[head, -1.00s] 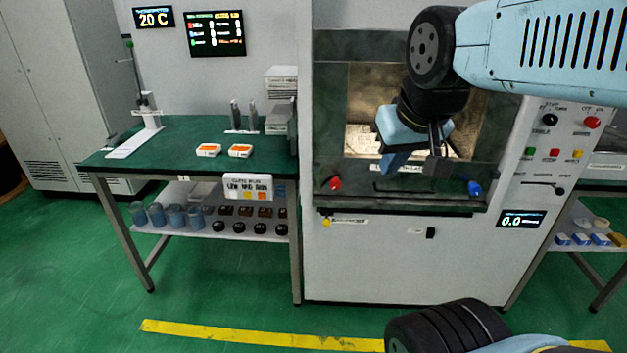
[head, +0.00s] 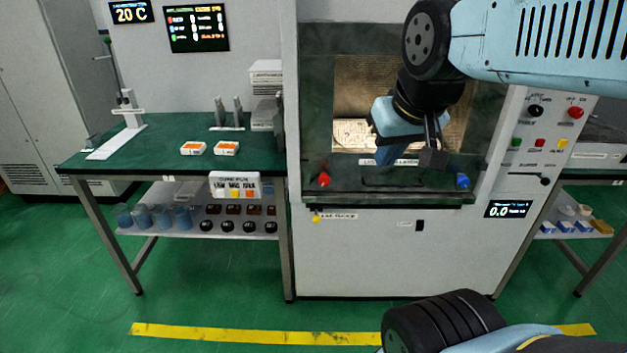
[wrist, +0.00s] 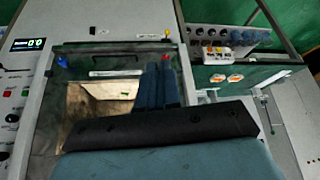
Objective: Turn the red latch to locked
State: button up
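The red latch (head: 324,180) sits at the lower left corner of the microwave generator's window frame in the head view. In the wrist view the red latch (wrist: 166,58) shows just past my fingertips. My gripper (head: 385,158) is in front of the dark window, right of the red latch and about level with it or slightly higher; the gap in depth is unclear. In the wrist view my gripper's blue fingers (wrist: 162,72) lie side by side with no clear gap and nothing visible between them. A blue latch (head: 462,181) sits at the frame's lower right corner.
A dark handle bar (head: 395,183) runs along the frame between the latches. A control panel (head: 540,140) is on the right. A green-topped bench (head: 150,160) with small items stands to the left. The floor before the machine is open, with a yellow line (head: 250,334).

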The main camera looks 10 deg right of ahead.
aim_at(323, 179)
jog(key=z, duration=1.3)
jog(key=k, duration=1.55)
jog(key=u, duration=0.85)
jog(key=i, duration=1)
jog(key=z, duration=0.05)
